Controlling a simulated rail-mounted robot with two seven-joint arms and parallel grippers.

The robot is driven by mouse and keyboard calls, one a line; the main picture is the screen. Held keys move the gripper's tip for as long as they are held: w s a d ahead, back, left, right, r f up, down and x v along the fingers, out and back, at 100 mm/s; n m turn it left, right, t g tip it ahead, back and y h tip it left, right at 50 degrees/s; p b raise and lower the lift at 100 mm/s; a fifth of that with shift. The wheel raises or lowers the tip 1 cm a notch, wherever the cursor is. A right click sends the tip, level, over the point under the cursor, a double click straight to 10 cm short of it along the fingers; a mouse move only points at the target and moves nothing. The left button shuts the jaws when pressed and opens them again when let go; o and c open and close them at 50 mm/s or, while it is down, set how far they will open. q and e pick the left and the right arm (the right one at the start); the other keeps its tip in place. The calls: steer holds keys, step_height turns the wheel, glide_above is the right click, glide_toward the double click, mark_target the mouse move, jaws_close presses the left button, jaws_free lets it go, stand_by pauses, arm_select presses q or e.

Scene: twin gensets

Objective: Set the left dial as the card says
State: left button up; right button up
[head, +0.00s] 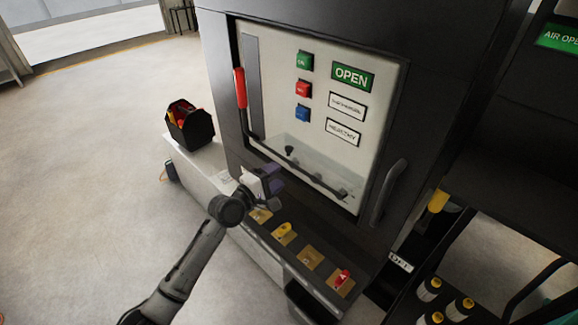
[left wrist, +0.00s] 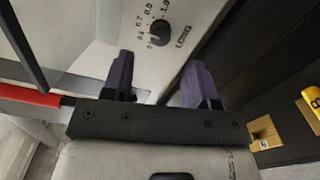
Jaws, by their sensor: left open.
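A black round dial (left wrist: 160,32) with a printed scale reading about 0.7 to 1.0 sits on a pale panel in the left wrist view. Its pointer is too small to read surely. My left gripper (head: 272,180) is at the lower left of the dark cabinet in the head view. In the left wrist view its purple fingers (left wrist: 158,74) are open and empty, with the dial beyond the gap between them, apart from the fingers. I cannot make out this dial in the head view. No card is readable. My right gripper is not in view.
The cabinet (head: 225,75) has a red lever (head: 240,88), coloured buttons (head: 303,89) and a green OPEN sign (head: 353,77). Yellow (head: 284,230) and red (head: 343,278) switches line the ledge below. A black tool box (head: 190,126) stands left; the floor beyond is clear.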

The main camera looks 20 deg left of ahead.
arm_select(q)
steer(key=shift+x, duration=2.9)
steer(key=shift+c, duration=0.4)
steer(key=c, duration=0.8)
steer(key=shift+c, duration=0.2)
steer(key=shift+m+b, duration=0.3)
steer(key=shift+b, duration=0.15)
steer(key=shift+m+b, duration=3.4)
steer(key=shift+m, duration=4.3)
